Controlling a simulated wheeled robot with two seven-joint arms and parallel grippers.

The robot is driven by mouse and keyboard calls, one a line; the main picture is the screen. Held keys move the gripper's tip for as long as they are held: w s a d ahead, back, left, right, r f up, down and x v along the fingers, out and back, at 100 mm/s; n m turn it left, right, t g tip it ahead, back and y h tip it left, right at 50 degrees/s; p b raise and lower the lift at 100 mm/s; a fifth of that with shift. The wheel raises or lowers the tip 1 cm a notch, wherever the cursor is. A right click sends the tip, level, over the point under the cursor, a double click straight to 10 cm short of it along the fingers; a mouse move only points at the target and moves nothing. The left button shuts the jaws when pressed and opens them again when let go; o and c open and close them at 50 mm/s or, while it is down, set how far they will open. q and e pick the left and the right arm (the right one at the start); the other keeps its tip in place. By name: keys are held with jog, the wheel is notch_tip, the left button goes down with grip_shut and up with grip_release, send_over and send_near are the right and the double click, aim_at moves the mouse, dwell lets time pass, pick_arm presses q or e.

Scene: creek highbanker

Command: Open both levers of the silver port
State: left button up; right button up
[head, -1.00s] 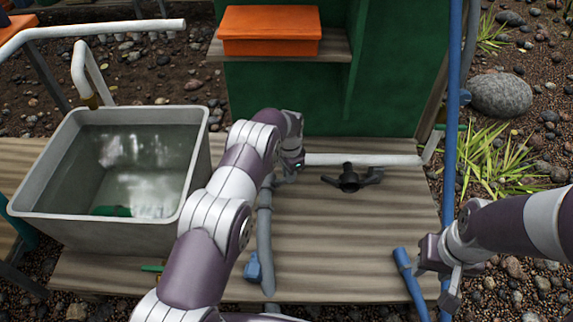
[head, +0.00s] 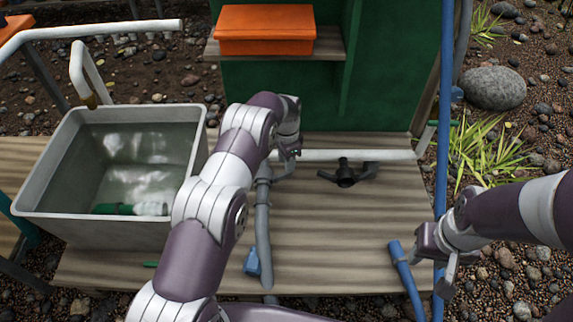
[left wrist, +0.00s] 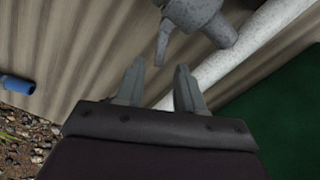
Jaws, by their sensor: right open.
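The silver port is a grey fitting (head: 264,174) at the top of a grey hose, by the white pipe on the wooden deck. One grey lever (head: 285,168) sticks out to its right; the other is hard to make out behind my arm. In the left wrist view the port (left wrist: 193,14) is at the top, with a lever (left wrist: 163,43) pointing down toward my fingers. My left gripper (left wrist: 158,84) is open and empty, just short of that lever. My right gripper (head: 446,272) is open and empty near a blue hose at the right.
A black fitting with two levers (head: 346,174) is on the deck right of the port. A white pipe (head: 350,155) runs along the green panel (head: 285,100). A grey water tub (head: 110,229) stands at the left. A blue upright pole (head: 444,120) is near my right arm.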

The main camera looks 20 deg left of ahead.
pick_arm(q)
notch_tip(320, 180, up, 8)
jog(key=p, duration=0.2)
jog(key=shift+f, duration=0.15)
pick_arm(e)
notch_tip(320, 180, up, 4)
jog(key=shift+f, duration=0.25)
pick_arm(q)
jog(key=shift+s, duration=0.1)
